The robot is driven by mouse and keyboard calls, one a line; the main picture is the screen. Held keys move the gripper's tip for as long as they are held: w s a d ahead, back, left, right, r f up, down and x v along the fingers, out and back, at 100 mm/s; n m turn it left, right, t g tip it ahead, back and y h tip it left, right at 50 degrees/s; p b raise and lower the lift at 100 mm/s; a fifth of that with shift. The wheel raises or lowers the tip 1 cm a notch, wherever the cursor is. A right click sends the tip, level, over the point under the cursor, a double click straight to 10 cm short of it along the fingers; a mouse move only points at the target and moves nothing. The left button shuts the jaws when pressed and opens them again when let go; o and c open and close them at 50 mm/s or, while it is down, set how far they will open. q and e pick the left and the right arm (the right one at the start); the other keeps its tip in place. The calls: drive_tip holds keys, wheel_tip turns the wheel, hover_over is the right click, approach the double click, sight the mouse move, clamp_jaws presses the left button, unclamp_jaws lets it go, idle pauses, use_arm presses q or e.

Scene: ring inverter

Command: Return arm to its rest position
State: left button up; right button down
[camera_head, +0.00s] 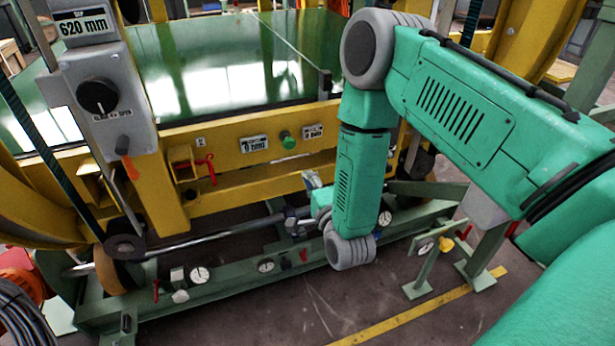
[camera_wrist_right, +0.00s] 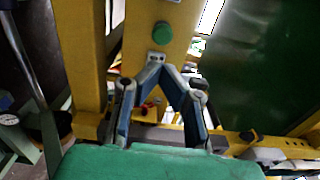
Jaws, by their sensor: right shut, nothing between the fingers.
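My right arm (camera_head: 455,100) is green with grey joints. It reaches in from the right in the head view, bends at a grey elbow and hangs down in front of the yellow machine frame. My right gripper (camera_head: 293,220) is at the lower end, partly hidden by the wrist, above the green base rail. In the right wrist view its two blue-and-grey fingers (camera_wrist_right: 157,70) meet at the tips, shut and empty. The yellow beam with a green button (camera_wrist_right: 162,28) lies beyond the tips. My left gripper is not in view.
The yellow frame (camera_head: 240,150) carries a green button (camera_head: 287,139) and a red lever (camera_head: 205,165). A grey control box with a black knob (camera_head: 97,96) stands left. The green base rail (camera_head: 220,286) with gauges runs below. A green stand (camera_head: 425,270) is on the floor at right.

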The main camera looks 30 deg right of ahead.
drive_tip(key=shift+f, duration=0.1)
idle(0.5)
drive_tip(key=s+a+f+n+g+y+p, duration=0.1)
drive_tip(key=s+a+f+n+g+y, duration=0.15)
drive_tip(key=s+f+n+g, duration=0.65)
drive_tip(key=s+a+f+n+g+y+p, duration=0.1)
drive_tip(key=s+a+f+n+g+y, duration=0.15)
drive_tip(key=s+a+f+n, duration=0.65)
drive_tip(key=s+d+r+n+g, duration=0.1)
drive_tip(key=s+d+r+g, duration=0.1)
drive_tip(key=s, duration=0.5)
drive_tip(key=s+d+r+n+g+h, duration=0.1)
drive_tip(key=s+d+r+n+g, duration=0.1)
drive_tip(key=s, duration=0.5)
drive_tip(key=shift+s+d+g, duration=0.35)
drive_tip(key=shift+d+g, duration=0.35)
drive_tip(key=shift+g, duration=0.05)
drive_tip(key=shift+w, duration=0.1)
